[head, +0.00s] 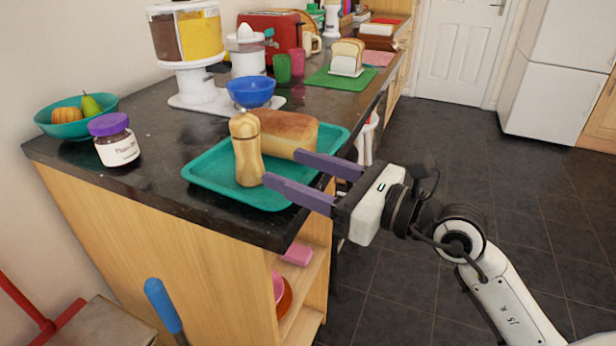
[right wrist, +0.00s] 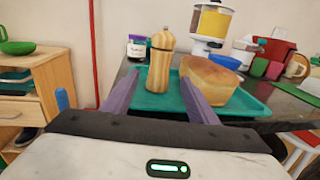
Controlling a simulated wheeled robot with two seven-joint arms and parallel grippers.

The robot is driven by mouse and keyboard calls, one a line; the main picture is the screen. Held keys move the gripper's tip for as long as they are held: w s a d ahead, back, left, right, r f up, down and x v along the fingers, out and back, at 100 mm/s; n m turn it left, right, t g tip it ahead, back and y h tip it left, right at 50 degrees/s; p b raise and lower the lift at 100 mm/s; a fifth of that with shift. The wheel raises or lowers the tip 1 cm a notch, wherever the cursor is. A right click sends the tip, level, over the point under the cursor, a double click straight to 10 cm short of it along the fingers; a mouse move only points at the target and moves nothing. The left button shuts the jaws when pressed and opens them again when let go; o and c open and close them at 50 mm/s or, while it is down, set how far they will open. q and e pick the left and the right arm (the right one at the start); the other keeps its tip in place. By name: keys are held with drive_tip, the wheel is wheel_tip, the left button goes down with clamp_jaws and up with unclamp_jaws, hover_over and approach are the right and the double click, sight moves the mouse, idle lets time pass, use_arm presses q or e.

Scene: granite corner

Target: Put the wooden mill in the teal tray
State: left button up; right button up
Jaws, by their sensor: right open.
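The wooden mill (head: 247,150) stands upright in the teal tray (head: 212,185), near its left front side. A bread loaf (head: 287,135) lies behind and right of it in the tray. My right gripper (head: 282,168) is open and empty, reaching over the tray's right front edge with its purple fingers toward the mill. In the right wrist view the mill (right wrist: 160,62) shows upright between the two fingers (right wrist: 158,84), apparently just beyond their tips. The mill's base stays visible on the tray (right wrist: 160,102). My left gripper is not in view.
A jam jar (head: 115,140) and a teal fruit bowl (head: 76,118) stand left on the dark counter (head: 160,170). A blue bowl (head: 250,91) and a cereal dispenser (head: 190,50) are behind the tray. A blue handle (head: 163,303) rises below the counter's front.

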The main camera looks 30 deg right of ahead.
drive_tip(key=shift+v, duration=1.05)
